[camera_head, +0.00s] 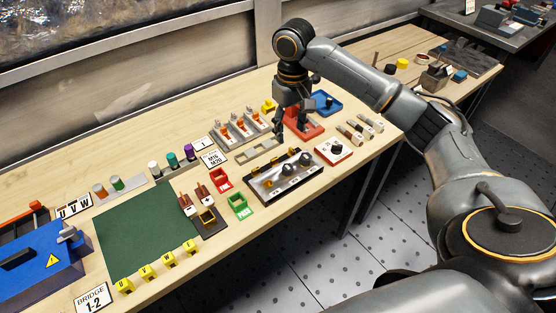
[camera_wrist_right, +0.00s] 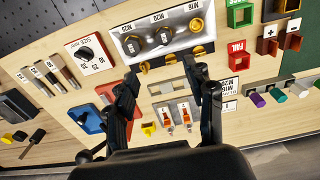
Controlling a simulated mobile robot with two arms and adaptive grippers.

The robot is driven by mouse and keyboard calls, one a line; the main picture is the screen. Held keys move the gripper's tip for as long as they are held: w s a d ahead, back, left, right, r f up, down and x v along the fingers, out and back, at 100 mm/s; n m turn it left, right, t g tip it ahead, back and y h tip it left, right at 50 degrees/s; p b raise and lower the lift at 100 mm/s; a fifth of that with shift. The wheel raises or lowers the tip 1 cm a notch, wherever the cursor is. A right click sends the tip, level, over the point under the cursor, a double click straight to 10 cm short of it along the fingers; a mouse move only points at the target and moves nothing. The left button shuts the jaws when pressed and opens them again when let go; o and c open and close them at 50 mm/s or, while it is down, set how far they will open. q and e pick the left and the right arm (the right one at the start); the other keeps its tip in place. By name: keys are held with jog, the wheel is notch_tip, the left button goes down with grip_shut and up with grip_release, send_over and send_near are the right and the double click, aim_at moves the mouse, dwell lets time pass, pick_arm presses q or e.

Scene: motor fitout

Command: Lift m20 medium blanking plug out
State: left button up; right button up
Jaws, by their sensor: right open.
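The M20 plug (camera_wrist_right: 162,35) is a round dark plug in the middle hole of a silver-faced panel (camera_wrist_right: 180,12), between the labels M25 and M16. It also shows in the head view (camera_head: 288,169), in the middle of the panel on the bench. The larger M25 plug (camera_wrist_right: 132,44) sits to its left in the wrist view; the M16 position (camera_wrist_right: 196,25) shows a yellow ring. My right gripper (camera_wrist_right: 163,78) is open and empty. In the head view, my right gripper (camera_head: 290,126) is above the bench, behind the panel and apart from the plug. My left gripper is not in view.
Several brass-coloured pieces (camera_wrist_right: 170,58) lie beside the panel. A red tray (camera_head: 303,130) and blue tray (camera_head: 325,104) are near the gripper. A size-selector box (camera_head: 333,150) stands right of the panel, with green (camera_head: 240,207) and red (camera_head: 220,181) bins left of it.

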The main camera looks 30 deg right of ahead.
send_over(286, 165)
jog(key=s, duration=0.2)
jog(key=f, duration=0.5)
jog(key=shift+w+d+f+p, duration=0.25)
jog(key=shift+d+f+p, duration=0.1)
jog(key=shift+d, duration=0.05)
jog(key=f, duration=0.3)
jog(key=shift+w+a+p, duration=0.2)
jog(key=shift+w+p, duration=0.15)
jog(key=f, duration=0.2)
jog(key=f+p, duration=0.1)
jog(key=shift+w+a+f, duration=0.25)
jog(key=shift+w, duration=0.05)
jog(key=shift+f, duration=0.25)
jog(key=c, duration=0.8)
pick_arm(q)
jog(key=shift+g, duration=0.3)
jog(key=s, duration=0.1)
jog(key=s+r, duration=0.1)
jog(key=s, duration=0.1)
jog(key=s+r, duration=0.1)
jog(key=shift+s+r, duration=0.1)
jog(key=shift+s, duration=0.25)
pick_arm(e)
jog(key=shift+c, duration=0.9)
